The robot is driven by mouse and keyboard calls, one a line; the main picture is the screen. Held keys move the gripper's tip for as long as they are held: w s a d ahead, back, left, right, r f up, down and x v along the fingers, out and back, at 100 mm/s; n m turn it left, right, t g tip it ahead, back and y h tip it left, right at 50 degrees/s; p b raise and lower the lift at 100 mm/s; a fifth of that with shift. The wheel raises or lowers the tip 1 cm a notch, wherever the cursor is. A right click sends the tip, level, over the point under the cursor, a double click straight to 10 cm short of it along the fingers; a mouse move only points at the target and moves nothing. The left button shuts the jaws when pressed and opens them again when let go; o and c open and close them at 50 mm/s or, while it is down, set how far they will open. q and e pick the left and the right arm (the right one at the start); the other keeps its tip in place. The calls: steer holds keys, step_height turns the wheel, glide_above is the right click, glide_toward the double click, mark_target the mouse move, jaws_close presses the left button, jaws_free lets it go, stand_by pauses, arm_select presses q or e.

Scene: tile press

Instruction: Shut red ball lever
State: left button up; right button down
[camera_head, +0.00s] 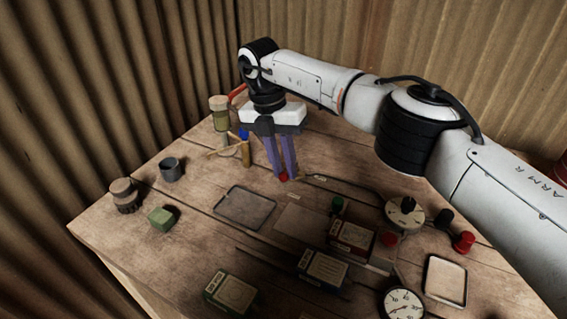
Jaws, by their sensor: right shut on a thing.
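The red ball (283,177) is low between the fingertips of my right gripper (284,174), whose purple fingers point down and are closed around it. A thin dark rod (345,186) runs from near the ball rightward to a round dial unit (404,213); the join at the ball is partly hidden by the fingers. My right arm comes in from the right above the table. My left gripper is not in view.
A dark tray (245,221) lies left of the ball. A green cube (161,219), grey cup (171,170) and wooden stand (246,154) are left. Corrugated walls close the back.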

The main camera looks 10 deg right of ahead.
steer(key=shift+w+a+r+m, duration=0.1)
steer(key=shift+w+r+m, duration=0.1)
steer(key=shift+m, duration=0.2)
steer(key=c, duration=1.6)
jaws_free()
steer(key=shift+f, duration=0.15)
steer(key=shift+c, duration=0.2)
